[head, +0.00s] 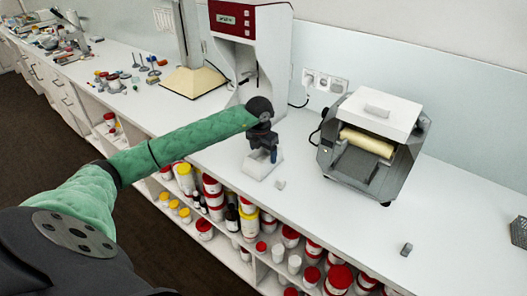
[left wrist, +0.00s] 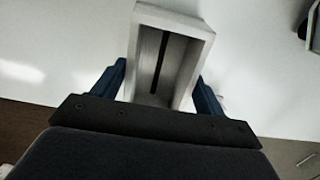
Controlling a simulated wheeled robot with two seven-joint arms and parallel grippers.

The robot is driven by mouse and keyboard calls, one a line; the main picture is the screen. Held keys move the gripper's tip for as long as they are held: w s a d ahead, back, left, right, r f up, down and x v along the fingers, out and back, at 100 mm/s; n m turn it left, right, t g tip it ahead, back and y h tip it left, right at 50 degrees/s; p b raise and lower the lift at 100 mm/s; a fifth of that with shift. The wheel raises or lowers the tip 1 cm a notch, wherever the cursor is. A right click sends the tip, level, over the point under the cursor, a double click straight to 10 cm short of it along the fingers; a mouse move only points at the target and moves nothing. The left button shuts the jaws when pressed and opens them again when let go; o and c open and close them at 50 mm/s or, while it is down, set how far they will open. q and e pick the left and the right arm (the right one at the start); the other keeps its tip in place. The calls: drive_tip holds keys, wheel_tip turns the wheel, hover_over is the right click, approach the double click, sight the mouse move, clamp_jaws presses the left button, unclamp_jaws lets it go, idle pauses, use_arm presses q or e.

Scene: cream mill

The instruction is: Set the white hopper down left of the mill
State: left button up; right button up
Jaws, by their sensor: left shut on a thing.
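The white hopper (head: 262,165) is a small open box. In the left wrist view the hopper (left wrist: 178,20) shows its pale rim and a dark slot in its floor. My left gripper (head: 264,150) is shut on it, with one blue finger on each side. The hopper is at or just above the counter; I cannot tell if it touches. The mill (head: 372,150), grey with a white top and a cream roller, stands to the right of the hopper, with a gap between. My right gripper is not in view.
A white machine with a red panel (head: 234,20) stands behind my left gripper. A small white block (head: 280,184) lies just right of the hopper. A small grey block (head: 406,249) lies in front of the mill. Shelves of jars (head: 247,215) are below the counter's front edge.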

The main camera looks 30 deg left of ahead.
use_arm(q)
drive_tip(key=shift+f, duration=0.3)
drive_tip(key=shift+f, duration=0.1)
drive_tip(key=o, duration=0.9)
drive_tip(key=shift+o, duration=0.7)
